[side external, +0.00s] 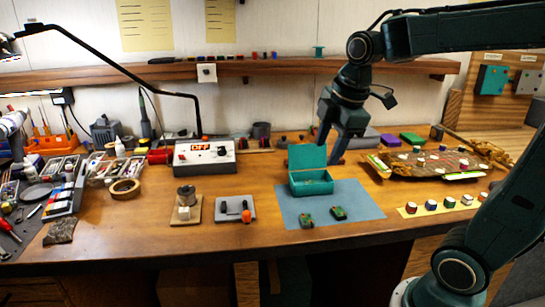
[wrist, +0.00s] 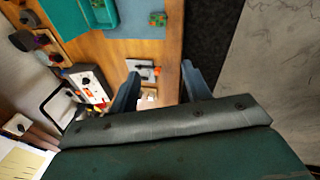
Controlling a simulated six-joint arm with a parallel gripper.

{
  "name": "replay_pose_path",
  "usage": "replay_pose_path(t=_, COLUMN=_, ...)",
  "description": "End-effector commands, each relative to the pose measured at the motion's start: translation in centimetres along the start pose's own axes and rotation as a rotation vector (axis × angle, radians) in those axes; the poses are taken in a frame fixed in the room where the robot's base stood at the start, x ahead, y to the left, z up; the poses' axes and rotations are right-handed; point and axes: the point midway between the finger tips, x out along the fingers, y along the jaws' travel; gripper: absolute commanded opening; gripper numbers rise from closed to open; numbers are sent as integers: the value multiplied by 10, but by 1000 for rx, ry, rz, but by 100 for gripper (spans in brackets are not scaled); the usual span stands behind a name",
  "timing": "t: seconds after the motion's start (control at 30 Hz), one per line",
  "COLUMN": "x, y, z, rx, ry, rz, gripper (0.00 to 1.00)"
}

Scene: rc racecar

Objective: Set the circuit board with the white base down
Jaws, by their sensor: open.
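Two small green circuit boards, one at left (side external: 306,220) and one at right (side external: 338,213), lie on a blue mat (side external: 365,203) in the side view. A green board also shows at the top of the wrist view (wrist: 158,19). I cannot tell which board has a white base, as the undersides are hidden. My gripper (side external: 329,150) is above the bench, by the raised lid of a teal box (side external: 312,188), apart from the boards. In the wrist view my gripper (wrist: 160,70) has its fingers spread with nothing held between them.
The teal box stands open on the mat. Left of it are a pale plate with an orange knob (side external: 234,209) and a tan base with a metal cylinder (side external: 187,210). A grey control box (side external: 205,156) stands behind. A brown track piece (side external: 430,162) lies right.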

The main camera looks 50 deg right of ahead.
Motion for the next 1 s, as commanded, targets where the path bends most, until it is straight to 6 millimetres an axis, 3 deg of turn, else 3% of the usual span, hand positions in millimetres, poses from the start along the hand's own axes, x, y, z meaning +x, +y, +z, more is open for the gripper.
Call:
replay_pose_path(t=0.3, x=-16, y=-60, z=0, rx=413, ry=81, rz=52, gripper=48)
replay_pose_path(t=0.6, x=-18, y=-108, z=8, rx=788, ry=174, rz=56, gripper=48)
replay_pose_path(t=0.8, x=-16, y=-124, z=12, rx=934, ry=212, rz=46, gripper=48)
replay_pose_path(t=1.0, x=-15, y=-128, z=13, rx=970, ry=218, rz=42, gripper=48)
